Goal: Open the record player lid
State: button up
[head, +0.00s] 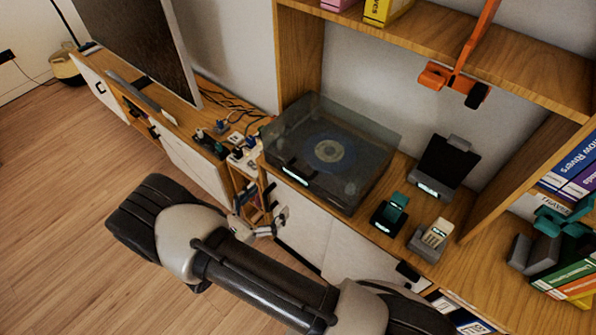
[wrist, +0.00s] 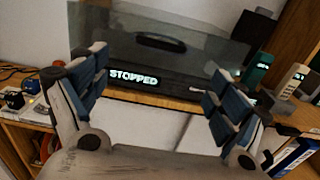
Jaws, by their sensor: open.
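The record player (head: 296,182) sits on the wooden cabinet with its smoky, see-through lid (head: 370,133) down. A disc with a blue ring (head: 328,151) shows through the lid. In the wrist view the lid (wrist: 205,45) has a dark handle (wrist: 161,43) on its front face. Below it a lit display (wrist: 133,77) on the base reads STOPPED. My gripper (head: 262,208) is in front of the cabinet, below and in front of the player. In the wrist view my gripper (wrist: 155,72) is open and empty, its fingers on either side of the display, facing the player's front.
A teal phone (head: 391,214), a cream phone (head: 430,238) and a dark stand (head: 447,163) are right of the player. Cables and small items (head: 238,148) are on its left. An orange clamp (head: 455,80) hangs from the shelf above right. The floor (head: 60,190) is clear.

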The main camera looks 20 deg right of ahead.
aim_at(298, 170)
jog(key=b+x, duration=0.1)
jog(key=x, duration=1.2)
jog(key=shift+c, duration=0.3)
